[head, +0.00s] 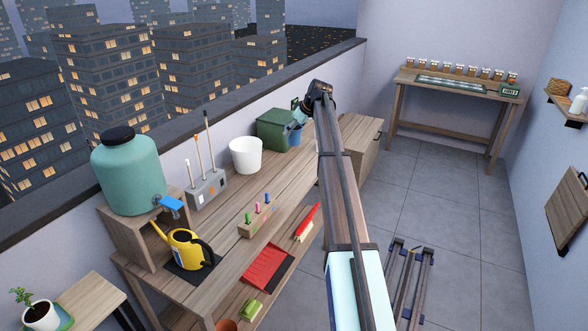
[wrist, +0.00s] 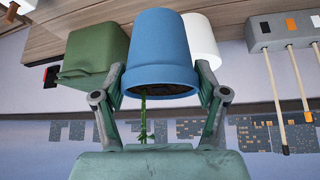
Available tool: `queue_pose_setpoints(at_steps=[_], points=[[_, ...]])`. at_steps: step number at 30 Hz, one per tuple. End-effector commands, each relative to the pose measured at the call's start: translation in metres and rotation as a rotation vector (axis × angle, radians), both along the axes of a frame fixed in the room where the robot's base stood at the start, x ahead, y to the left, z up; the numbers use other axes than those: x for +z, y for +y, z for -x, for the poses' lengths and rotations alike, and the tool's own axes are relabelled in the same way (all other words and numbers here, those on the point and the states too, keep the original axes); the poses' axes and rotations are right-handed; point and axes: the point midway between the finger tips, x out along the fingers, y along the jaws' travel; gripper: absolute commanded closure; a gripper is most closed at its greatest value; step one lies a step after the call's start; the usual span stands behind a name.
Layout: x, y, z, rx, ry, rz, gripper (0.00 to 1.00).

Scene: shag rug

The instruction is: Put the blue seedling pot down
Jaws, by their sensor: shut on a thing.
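The blue seedling pot (wrist: 160,50) is between the two fingers of my gripper (wrist: 161,80) in the wrist view, which appears upside down. My gripper is shut on the pot's sides. A thin green seedling (wrist: 144,125) sticks out of the dark soil at its mouth. In the head view the blue pot (head: 295,138) shows partly behind my gripper (head: 300,118), at the far end of the wooden bench (head: 215,215). It looks upright, close to the green bin. I cannot tell whether its base touches the bench.
A green lidded bin (head: 275,130) and a white pot (head: 246,155) stand near the blue pot.

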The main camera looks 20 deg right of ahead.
Motion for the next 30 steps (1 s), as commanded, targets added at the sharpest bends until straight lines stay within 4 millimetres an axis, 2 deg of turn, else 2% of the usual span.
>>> queue_pose_setpoints(at_steps=[9,13,16,23,30], points=[[-0.077,0.001,0.001,-0.002,0.001,-0.001,0.70],[-0.103,0.001,0.001,-0.003,0.002,-0.001,0.70],[-0.116,0.000,0.000,-0.002,0.001,0.000,0.70],[-0.129,0.000,0.000,-0.002,0.000,0.000,0.70],[-0.159,0.000,0.000,-0.003,0.002,-0.001,0.70]])
